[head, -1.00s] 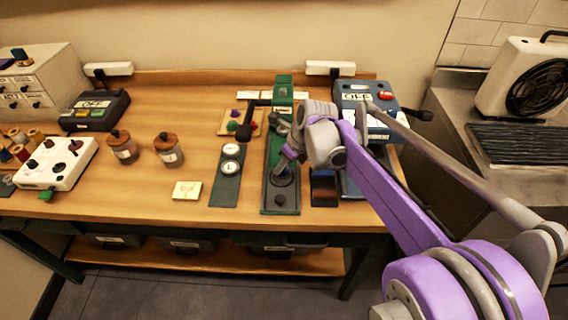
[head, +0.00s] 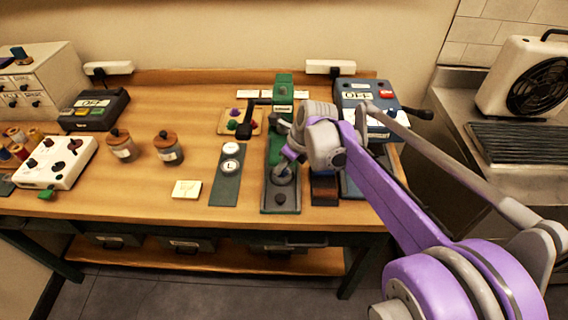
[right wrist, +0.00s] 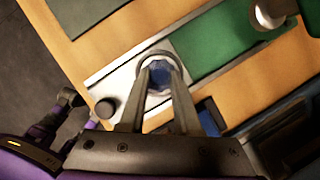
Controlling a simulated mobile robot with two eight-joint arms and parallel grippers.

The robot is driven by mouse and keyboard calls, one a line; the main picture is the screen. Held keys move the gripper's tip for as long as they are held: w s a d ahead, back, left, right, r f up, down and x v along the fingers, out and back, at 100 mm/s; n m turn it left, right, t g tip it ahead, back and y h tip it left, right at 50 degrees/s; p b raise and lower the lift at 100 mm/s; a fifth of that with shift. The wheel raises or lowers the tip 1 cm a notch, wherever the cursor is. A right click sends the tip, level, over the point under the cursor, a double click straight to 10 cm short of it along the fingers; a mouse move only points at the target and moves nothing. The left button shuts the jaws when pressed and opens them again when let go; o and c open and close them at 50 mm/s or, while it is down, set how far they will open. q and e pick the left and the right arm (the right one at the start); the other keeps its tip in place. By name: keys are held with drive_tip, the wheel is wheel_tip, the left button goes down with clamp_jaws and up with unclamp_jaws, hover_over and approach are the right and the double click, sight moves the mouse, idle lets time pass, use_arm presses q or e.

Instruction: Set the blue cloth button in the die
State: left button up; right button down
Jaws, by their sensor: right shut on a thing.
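The green press (head: 283,120) stands on the table with its long base toward the front edge. The die (right wrist: 143,70) is a grey round ring on the pale base plate in the right wrist view. The die (head: 282,180) shows partly in the head view, under my fingers. My right gripper (right wrist: 160,72) is shut on the blue cloth button (right wrist: 159,77), whose blue face shows between the fingertips at the die's opening. I cannot tell whether the button touches the die's floor. My right gripper also shows in the head view (head: 283,164). My left gripper is not in view.
A black knob (right wrist: 106,108) sits on the base plate beside the die. A dark strip with two white discs (head: 227,178) lies left of the press. A blue machine (head: 370,110) stands behind right.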

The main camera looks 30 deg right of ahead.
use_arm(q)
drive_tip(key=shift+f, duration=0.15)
use_arm(e)
drive_tip(key=shift+f, duration=0.2)
drive_tip(key=c, duration=0.9)
unclamp_jaws()
use_arm(q)
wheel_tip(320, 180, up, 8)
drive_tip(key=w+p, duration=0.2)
drive_tip(key=p, duration=0.4)
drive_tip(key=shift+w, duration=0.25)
use_arm(e)
drive_tip(key=v, duration=1.1)
drive_tip(key=shift+a, duration=0.1)
